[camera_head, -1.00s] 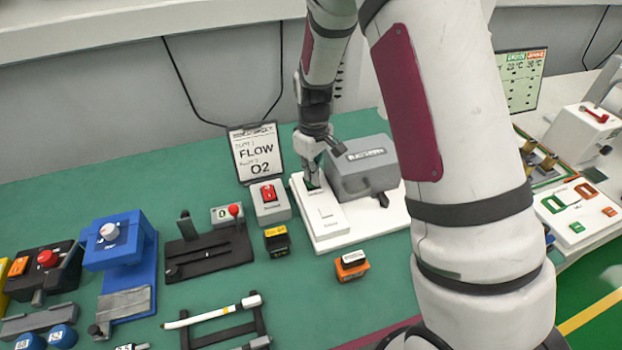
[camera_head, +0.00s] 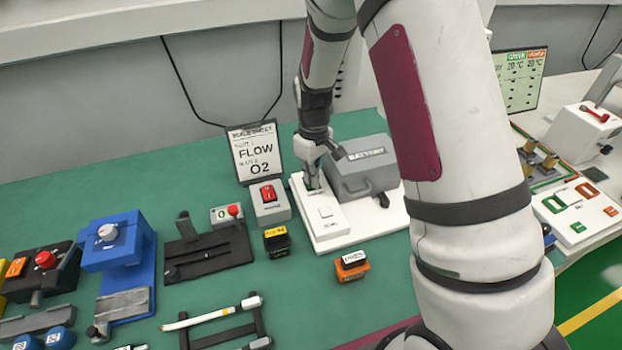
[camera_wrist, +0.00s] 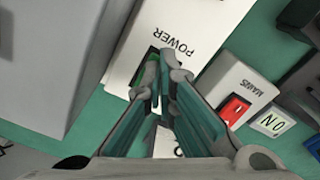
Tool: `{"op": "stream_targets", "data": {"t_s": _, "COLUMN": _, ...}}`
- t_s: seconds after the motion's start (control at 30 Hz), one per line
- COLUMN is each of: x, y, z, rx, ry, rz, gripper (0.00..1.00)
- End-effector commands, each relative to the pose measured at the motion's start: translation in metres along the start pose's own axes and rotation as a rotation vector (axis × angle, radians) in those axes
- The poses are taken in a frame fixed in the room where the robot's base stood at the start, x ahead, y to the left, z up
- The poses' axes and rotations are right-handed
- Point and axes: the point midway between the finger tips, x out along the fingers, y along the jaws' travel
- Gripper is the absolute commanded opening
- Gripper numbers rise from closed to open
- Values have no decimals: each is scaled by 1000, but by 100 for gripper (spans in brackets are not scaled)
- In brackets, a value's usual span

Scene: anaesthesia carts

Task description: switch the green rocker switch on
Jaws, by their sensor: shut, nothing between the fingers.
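The green rocker switch (camera_wrist: 150,72) is set in a white panel (camera_wrist: 190,22) marked POWER. In the wrist view it shows as a green strip in a dark frame, partly covered by my fingers. My gripper (camera_wrist: 170,62) is shut and empty, with its fingertips over the right side of the switch. I cannot tell whether they touch it or which way the rocker is tipped. In the head view my gripper (camera_head: 313,186) points down at the far end of the white panel (camera_head: 325,222) and hides most of the switch.
A grey box with a red rocker switch (camera_wrist: 234,110), marked MAINS, stands close beside the panel. It also shows in the head view (camera_head: 268,193). A grey handled case (camera_head: 362,172) stands on the other side. A FLOW O2 sign (camera_head: 256,152) stands behind.

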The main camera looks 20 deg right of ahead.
Motion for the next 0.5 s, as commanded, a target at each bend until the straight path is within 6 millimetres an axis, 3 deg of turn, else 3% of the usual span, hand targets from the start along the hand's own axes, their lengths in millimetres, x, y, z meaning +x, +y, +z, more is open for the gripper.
{"op": "stream_targets", "data": {"t_s": 0.5, "x": -37, "y": 0, "z": 0, "rx": 1, "ry": 0, "rz": 0, "gripper": 0}}
